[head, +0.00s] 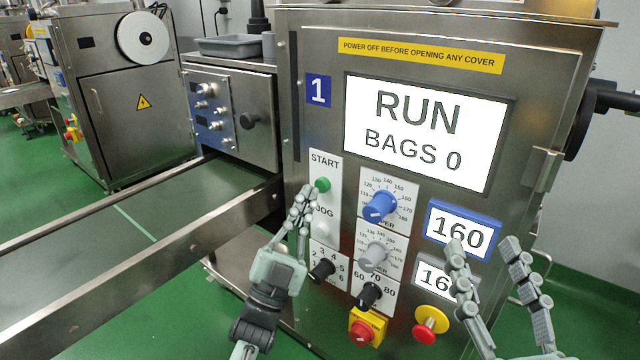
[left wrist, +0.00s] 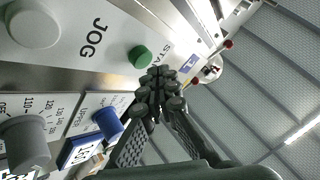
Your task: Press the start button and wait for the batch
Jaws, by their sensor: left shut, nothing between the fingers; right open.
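The green start button (head: 323,184) sits under the START label on the machine's front panel; it also shows in the left wrist view (left wrist: 140,56). My left gripper (head: 303,192) is shut and empty, with its fingertips close beside the button, just left of it in the head view. In the left wrist view the fingertips (left wrist: 160,78) are near the button; I cannot tell whether they touch it. The screen (head: 420,132) reads RUN and BAGS 0. My right gripper (head: 482,244) is open and empty in front of the panel's lower right.
The white jog button (head: 322,231) lies below start. Blue (head: 379,207) and grey (head: 372,257) dials, black knobs, a red power switch (head: 362,331) and a red emergency stop (head: 428,326) crowd the panel. A conveyor (head: 120,225) runs out to the left.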

